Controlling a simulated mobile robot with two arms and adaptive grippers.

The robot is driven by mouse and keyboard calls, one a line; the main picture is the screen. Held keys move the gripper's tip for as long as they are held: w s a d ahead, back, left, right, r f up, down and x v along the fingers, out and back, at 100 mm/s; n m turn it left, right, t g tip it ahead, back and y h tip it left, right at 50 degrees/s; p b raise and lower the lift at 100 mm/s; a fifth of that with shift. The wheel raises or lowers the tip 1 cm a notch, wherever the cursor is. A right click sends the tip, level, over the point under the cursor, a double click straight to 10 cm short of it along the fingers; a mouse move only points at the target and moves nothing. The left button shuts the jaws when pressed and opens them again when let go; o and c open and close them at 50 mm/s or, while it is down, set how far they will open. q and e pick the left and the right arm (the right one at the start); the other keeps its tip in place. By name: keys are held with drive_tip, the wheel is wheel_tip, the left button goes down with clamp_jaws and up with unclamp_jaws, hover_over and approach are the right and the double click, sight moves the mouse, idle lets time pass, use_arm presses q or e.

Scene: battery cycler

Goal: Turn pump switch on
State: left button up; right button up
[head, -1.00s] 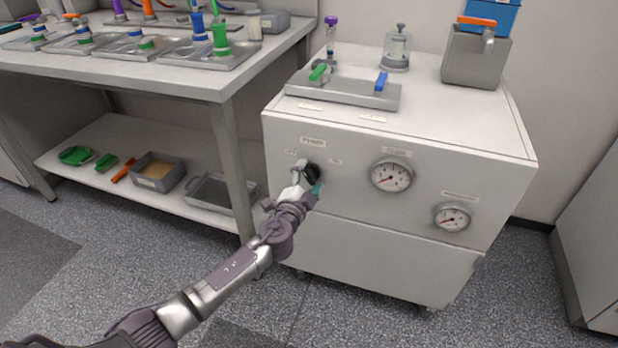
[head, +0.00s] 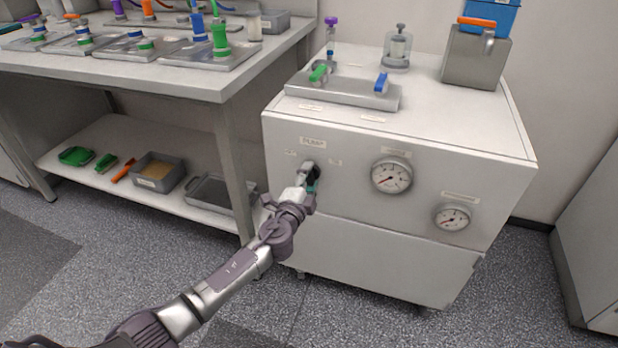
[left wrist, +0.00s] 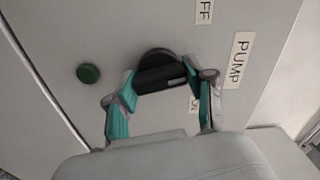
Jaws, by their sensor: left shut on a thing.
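The pump switch is a black rotary knob (left wrist: 160,74) on the front panel of the white pump cabinet (head: 420,130). It also shows at my fingertips in the head view (head: 314,173). My left gripper (left wrist: 163,92) is shut on the knob, with a teal-padded finger at each end of its handle. A PUMP label (left wrist: 238,60) is beside the knob in the left wrist view. An "FF" label, partly cut off, and an "ON" label, partly hidden by a finger, are near it. My right gripper is not in view.
Two dials, an upper one (head: 391,175) and a lower one (head: 452,217), are right of the knob. A dark green round button or lamp (left wrist: 88,73) is on the panel. A workbench (head: 190,88) with a lower shelf stands at left. Floor in front is clear.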

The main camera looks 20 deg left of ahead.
use_arm(q)
drive_tip(key=m, duration=0.4)
drive_tip(key=shift+m+p, duration=0.3)
drive_tip(key=shift+m, duration=1.1)
drive_tip(key=shift+f+m+p, duration=0.1)
drive_tip(key=shift+m+p, duration=0.2)
drive_tip(key=shift+m, duration=0.7)
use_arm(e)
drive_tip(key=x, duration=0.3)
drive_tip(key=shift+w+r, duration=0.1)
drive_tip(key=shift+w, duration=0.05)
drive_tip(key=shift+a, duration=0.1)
use_arm(q)
drive_tip(key=o, duration=1.2)
drive_tip(key=shift+c, duration=0.2)
drive_tip(key=shift+s, duration=0.15)
